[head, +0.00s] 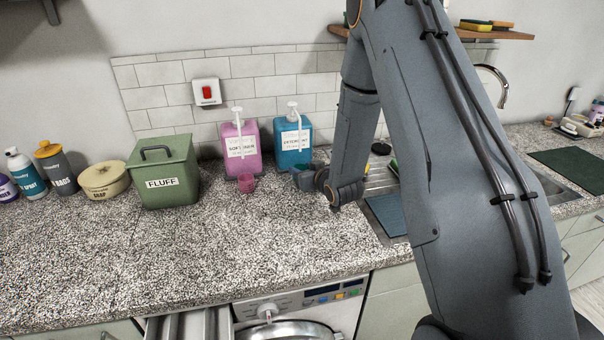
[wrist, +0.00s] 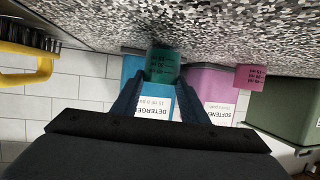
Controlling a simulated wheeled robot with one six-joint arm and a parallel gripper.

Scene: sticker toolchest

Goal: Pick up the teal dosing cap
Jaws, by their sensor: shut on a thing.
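The teal dosing cap (wrist: 161,63) has dark level marks and sits between my gripper's fingertips (wrist: 159,84) in the wrist view. My gripper is shut on it. In the head view the cap (head: 302,180) shows partly, just in front of the blue detergent dispenser (head: 292,143), left of my arm's end. My arm hides most of the gripper there. I cannot tell whether the cap touches the counter.
The pink softener dispenser (head: 241,150) stands left of the detergent, with a pink cap (head: 246,183) in front. A green FLUFF bin (head: 163,172) stands further left. The counter (head: 190,240) in front is clear. A sink (head: 556,192) lies right.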

